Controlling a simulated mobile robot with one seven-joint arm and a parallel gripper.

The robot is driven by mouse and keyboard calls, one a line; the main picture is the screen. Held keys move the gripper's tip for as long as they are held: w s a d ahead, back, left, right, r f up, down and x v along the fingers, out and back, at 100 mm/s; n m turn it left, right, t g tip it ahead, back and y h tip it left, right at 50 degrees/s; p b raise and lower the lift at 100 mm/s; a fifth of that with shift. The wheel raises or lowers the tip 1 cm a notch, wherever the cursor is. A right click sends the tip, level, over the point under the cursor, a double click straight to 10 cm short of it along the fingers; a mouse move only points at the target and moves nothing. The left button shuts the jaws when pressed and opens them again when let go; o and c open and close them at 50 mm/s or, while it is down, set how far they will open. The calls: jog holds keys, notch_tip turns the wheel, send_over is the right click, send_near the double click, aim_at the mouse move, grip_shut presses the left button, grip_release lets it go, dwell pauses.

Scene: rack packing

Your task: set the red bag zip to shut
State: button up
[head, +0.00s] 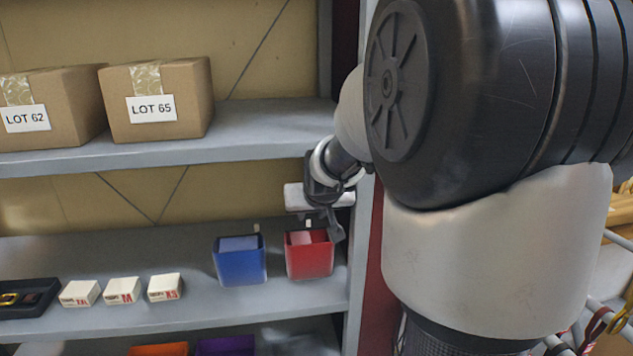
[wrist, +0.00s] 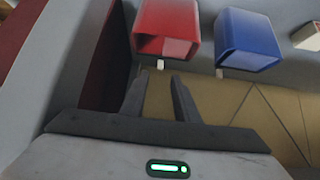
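The red bag (head: 310,258) stands on the middle shelf near the right post, with a pale item inside its open top. It also shows in the wrist view (wrist: 150,20), where the picture looks inverted. A small white tab (head: 308,224) sticks up at its back edge; the tab also shows in the wrist view (wrist: 160,64). My gripper (head: 325,222) is just above and behind the red bag in the head view. In the wrist view its two fingers (wrist: 156,88) are apart with nothing between them. The tab is just beyond the fingertips, apparently untouched.
A blue bag (head: 240,264) with a similar tab stands close left of the red one. Small white boxes (head: 122,291) and a black tray (head: 28,300) sit further left. The upper shelf edge (head: 150,157) and right post (head: 362,250) bound the space. Cartons (head: 158,95) stand above.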

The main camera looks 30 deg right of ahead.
jog(key=p+v, duration=1.1)
jog(key=p, duration=0.2)
jog(key=shift+s, duration=0.1)
